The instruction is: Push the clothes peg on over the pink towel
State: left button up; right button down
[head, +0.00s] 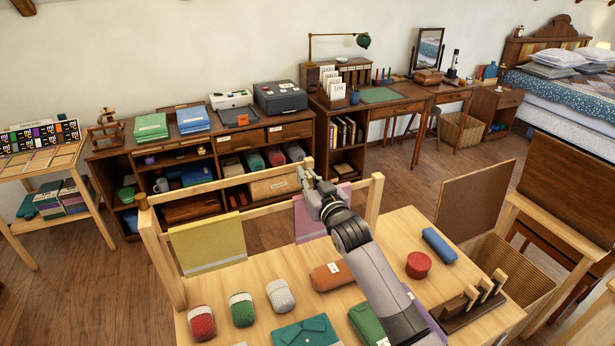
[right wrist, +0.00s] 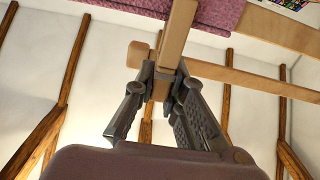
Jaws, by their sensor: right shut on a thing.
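In the right wrist view, the pink towel (right wrist: 150,12) crosses the top edge. My right gripper (head: 308,180) is at rail height by the towel. It is shut on a pale wooden clothes peg (right wrist: 179,32), which extends from the fingertips up to the towel's edge in the right wrist view. I cannot tell whether peg and towel touch. My left gripper is not in view.
A yellow towel (head: 208,243) hangs farther left on the rack. Several pegs stand in a dark holder (head: 470,307) at the table's right. Rolled cloths, a red round tin (head: 418,265) and a blue roll (head: 439,246) lie on the table (head: 385,235).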

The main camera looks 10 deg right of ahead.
jog(key=shift+f+b, duration=0.85)
jog(key=shift+f, duration=0.6)
jog(key=c, duration=1.6)
grip_release()
jog(key=shift+o, duration=0.2)
jog(key=shift+s, duration=0.1)
jog(key=s+d, duration=0.2)
jog(key=s, duration=0.9)
jog(key=shift+s+d, duration=0.15)
jog(key=shift+s, duration=0.15)
